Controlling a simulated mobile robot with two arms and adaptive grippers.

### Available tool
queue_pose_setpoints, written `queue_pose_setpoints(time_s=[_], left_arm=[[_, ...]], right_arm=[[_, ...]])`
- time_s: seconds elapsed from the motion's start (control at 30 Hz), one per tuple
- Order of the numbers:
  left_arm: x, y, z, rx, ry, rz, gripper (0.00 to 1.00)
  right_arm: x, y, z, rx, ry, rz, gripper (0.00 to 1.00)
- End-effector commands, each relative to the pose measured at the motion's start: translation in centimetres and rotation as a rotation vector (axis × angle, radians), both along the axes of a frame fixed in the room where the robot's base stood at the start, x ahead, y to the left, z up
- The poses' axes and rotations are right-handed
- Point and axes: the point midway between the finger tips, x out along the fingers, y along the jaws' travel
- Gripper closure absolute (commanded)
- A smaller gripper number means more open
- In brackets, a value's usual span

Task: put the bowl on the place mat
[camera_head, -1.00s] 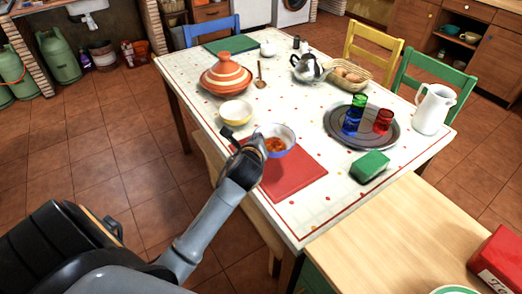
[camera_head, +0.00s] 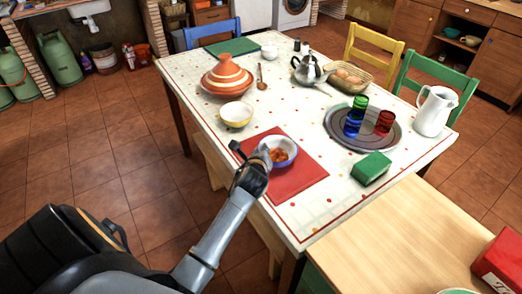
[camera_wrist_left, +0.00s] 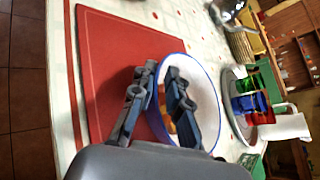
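The bowl (camera_head: 287,143), white inside with a blue outside and orange bits in it, is over the red place mat (camera_head: 300,183) near the table's front edge. The wrist view shows the bowl (camera_wrist_left: 208,95) and the mat (camera_wrist_left: 105,60) beside and under it. My left gripper (camera_head: 250,158) is at the bowl's near left side. Whether the bowl's base touches the mat is hard to tell. My right gripper is out of view.
Right of the mat are a green box (camera_head: 371,168), a grey tray (camera_head: 340,125) with coloured glasses, and a white jug (camera_head: 434,112). A wooden counter (camera_head: 390,235) is at front right.

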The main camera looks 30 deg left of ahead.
Motion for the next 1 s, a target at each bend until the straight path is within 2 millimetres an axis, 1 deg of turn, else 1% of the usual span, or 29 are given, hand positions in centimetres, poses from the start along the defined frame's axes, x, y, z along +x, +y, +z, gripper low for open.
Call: queue_pose_setpoints(time_s=[0.03,0.07,0.3,0.4,0.47,0.57,0.8,0.9,1.0], left_arm=[[0.0,0.0,0.1,0.001,-0.001,0.000,0.70],[0.0,0.0,0.1,0.000,-0.001,-0.001,0.67],[0.0,0.0,0.1,-0.001,-0.001,0.000,0.67],[0.0,0.0,0.4,0.000,-0.002,-0.001,0.67],[-0.5,-0.3,0.5,0.001,-0.001,-0.002,0.67],[-1.7,-0.9,1.1,0.001,-0.001,-0.002,0.67],[-6.0,-3.2,3.2,0.001,-0.001,-0.002,0.67],[-7.5,-4.0,4.0,-0.001,0.000,-0.001,0.67],[-8.7,-4.6,4.5,0.001,0.000,-0.001,0.67]], right_arm=[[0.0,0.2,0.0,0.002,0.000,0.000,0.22],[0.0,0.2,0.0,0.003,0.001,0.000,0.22],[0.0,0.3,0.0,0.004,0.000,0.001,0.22],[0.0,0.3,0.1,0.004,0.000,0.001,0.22],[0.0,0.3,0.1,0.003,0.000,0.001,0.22],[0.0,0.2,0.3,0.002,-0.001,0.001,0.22],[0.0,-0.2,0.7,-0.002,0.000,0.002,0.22],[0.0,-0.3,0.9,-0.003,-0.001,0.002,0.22],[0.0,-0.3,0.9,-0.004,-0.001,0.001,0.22]])
